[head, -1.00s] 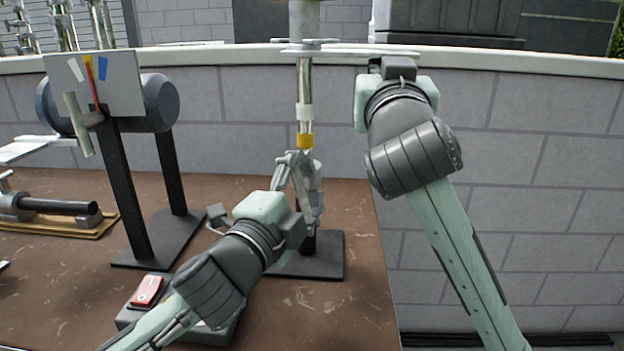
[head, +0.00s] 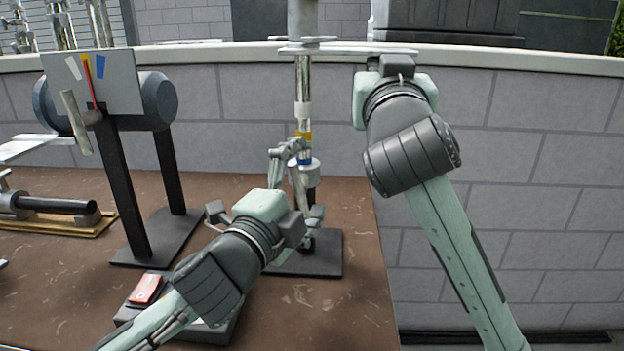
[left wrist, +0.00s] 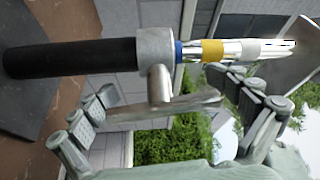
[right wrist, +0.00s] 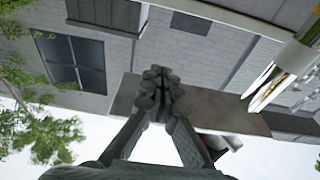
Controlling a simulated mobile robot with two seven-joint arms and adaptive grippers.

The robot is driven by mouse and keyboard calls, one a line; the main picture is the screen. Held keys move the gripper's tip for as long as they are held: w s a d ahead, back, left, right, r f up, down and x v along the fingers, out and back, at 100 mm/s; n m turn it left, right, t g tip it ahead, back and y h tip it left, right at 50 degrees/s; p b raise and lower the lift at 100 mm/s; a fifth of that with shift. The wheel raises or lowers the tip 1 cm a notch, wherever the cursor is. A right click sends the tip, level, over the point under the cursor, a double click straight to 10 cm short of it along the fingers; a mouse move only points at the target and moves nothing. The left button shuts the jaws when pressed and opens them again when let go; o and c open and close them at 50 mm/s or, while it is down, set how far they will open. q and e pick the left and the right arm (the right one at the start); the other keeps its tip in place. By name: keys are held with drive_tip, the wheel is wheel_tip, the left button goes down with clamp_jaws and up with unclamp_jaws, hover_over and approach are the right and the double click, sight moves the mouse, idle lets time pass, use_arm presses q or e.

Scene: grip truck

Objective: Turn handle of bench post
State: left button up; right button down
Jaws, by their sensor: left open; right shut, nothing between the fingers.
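The bench post (head: 303,75) stands upright on a dark base plate (head: 325,262). It has white, yellow and blue bands above a grey collar (head: 309,172). In the left wrist view the collar (left wrist: 156,55) joins a black shaft (left wrist: 70,58), and a grey lever handle (left wrist: 168,104) sticks out from it. My left gripper (left wrist: 175,125) is open, with a finger on each side of the handle; contact cannot be told. My right gripper (right wrist: 158,80) is shut and empty, beside the upper post (right wrist: 285,68).
A grey cylinder on dark legs (head: 160,102) with a dial panel (head: 118,85) stands left. A red switch (head: 146,289) is close to my left arm. A clamp-like tool (head: 50,205) lies far left. A stone wall (head: 500,150) runs behind the bench (head: 360,290).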

sight(297, 195)
use_arm(q)
drive_tip(key=v, duration=0.7)
drive_tip(key=shift+s+a, duration=0.15)
drive_tip(key=shift+s, duration=0.05)
